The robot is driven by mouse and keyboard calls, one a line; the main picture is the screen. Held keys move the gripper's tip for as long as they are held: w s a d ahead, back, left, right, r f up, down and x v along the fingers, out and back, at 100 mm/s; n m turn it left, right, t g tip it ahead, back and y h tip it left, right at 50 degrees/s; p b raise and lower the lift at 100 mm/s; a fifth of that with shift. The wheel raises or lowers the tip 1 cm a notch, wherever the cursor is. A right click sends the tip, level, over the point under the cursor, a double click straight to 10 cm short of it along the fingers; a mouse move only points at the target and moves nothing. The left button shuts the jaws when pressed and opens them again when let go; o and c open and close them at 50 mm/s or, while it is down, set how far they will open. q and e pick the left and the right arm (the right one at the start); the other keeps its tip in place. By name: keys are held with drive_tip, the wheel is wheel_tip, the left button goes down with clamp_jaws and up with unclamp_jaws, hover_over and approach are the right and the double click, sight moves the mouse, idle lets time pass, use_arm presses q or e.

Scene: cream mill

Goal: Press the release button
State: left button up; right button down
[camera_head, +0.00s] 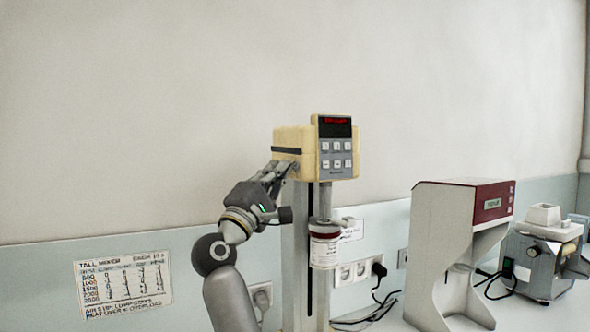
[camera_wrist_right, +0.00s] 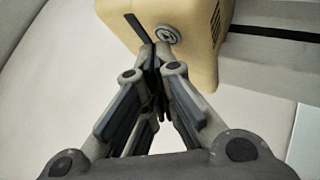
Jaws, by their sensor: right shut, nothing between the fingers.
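A tall mixer with a cream head (camera_head: 290,139) stands against the wall, with a keypad panel and a lit red display on its front. In the right wrist view the cream head (camera_wrist_right: 205,70) fills the top, and a round grey button with a mark (camera_wrist_right: 168,34) sits on its face. My right gripper (camera_head: 292,168) is shut and empty, at the left side of the head. In the wrist view its fingertips (camera_wrist_right: 155,58) lie just below and left of the button. I cannot tell whether they touch the head. The head view does not show the button clearly.
A jar with a red band (camera_head: 324,245) is under the head, by the grey column (camera_head: 295,260). Wall sockets and cables are behind it. A white and red machine (camera_head: 455,240) and a smaller grey machine (camera_head: 540,258) stand right. A paper chart (camera_head: 122,284) hangs left.

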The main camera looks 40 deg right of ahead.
drive_tip(key=shift+s+d+b, duration=0.1)
drive_tip(key=shift+d+b, duration=0.2)
idle(0.5)
idle(0.4)
drive_tip(key=shift+w+a+b, duration=0.2)
drive_tip(key=shift+a+b, duration=0.3)
drive_tip(key=shift+a, duration=0.25)
drive_tip(key=a+b, duration=0.1)
drive_tip(key=a, duration=0.1)
drive_tip(key=w+a+b, duration=0.1)
drive_tip(key=a, duration=0.1)
drive_tip(key=shift+a, duration=0.4)
idle(0.4)
